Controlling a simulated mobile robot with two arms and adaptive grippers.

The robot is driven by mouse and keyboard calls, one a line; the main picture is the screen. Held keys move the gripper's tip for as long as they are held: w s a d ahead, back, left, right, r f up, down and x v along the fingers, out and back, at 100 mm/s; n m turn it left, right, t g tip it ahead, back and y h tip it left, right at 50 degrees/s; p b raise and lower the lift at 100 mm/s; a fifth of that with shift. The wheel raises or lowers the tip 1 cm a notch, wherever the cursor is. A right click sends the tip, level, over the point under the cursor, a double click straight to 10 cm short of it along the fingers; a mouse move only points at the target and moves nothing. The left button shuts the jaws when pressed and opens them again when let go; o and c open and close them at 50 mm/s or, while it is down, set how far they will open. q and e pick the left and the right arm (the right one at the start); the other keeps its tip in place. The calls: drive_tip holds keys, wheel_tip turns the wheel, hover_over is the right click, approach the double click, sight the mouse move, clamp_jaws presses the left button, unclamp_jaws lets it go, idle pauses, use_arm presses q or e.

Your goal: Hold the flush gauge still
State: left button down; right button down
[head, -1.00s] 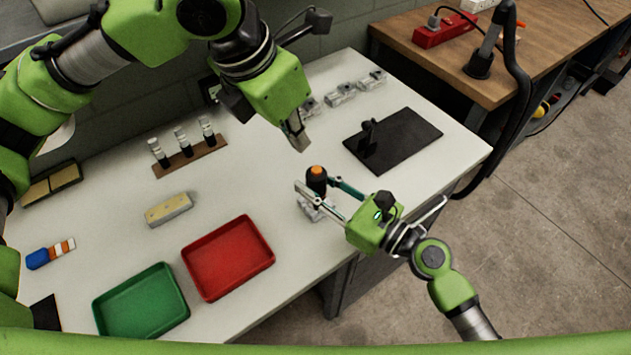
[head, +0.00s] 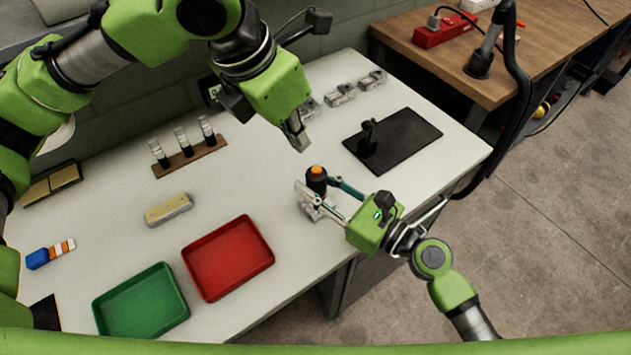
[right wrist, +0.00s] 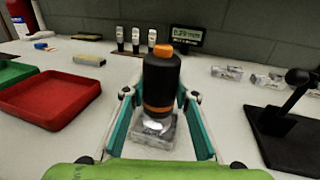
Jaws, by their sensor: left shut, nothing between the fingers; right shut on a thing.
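The flush gauge (right wrist: 161,85) is a black cylinder with an orange top and an orange band. In the right wrist view it stands upright on a small grey metal block (right wrist: 156,135). It also shows in the head view (head: 316,182). My right gripper (head: 322,196) is shut on the gauge, with one finger on either side of it in the right wrist view (right wrist: 160,110). My left gripper (head: 298,138) is shut and empty, above the table and behind the gauge.
A red tray (head: 228,258) and a green tray (head: 141,305) lie to the left. A black plate with a stand (head: 405,137) is at the right. Several metal blocks (head: 340,94) line the back. A small display (right wrist: 187,36) stands by the wall. A wooden rack (head: 190,157) holds three cylinders.

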sight(313, 171)
use_arm(q)
drive_tip(key=shift+w+d+r+n+t+h, duration=0.35)
drive_tip(key=shift+n+t+h, duration=0.25)
drive_tip(key=shift+n, duration=1.05)
drive_tip(key=shift+w+d+r+n+t+h, duration=0.2)
drive_tip(key=shift+w+d+n+t+h, duration=0.45)
drive_tip(key=shift+n, duration=0.95)
drive_tip(key=shift+w+d+r+n+t+h, duration=0.25)
drive_tip(key=shift+n+t+h, duration=0.35)
drive_tip(key=shift+n, duration=1.05)
drive_tip(key=shift+s+f, duration=0.1)
drive_tip(key=shift+f, duration=4.3)
drive_tip(key=shift+f, duration=0.1)
drive_tip(key=shift+f, duration=0.3)
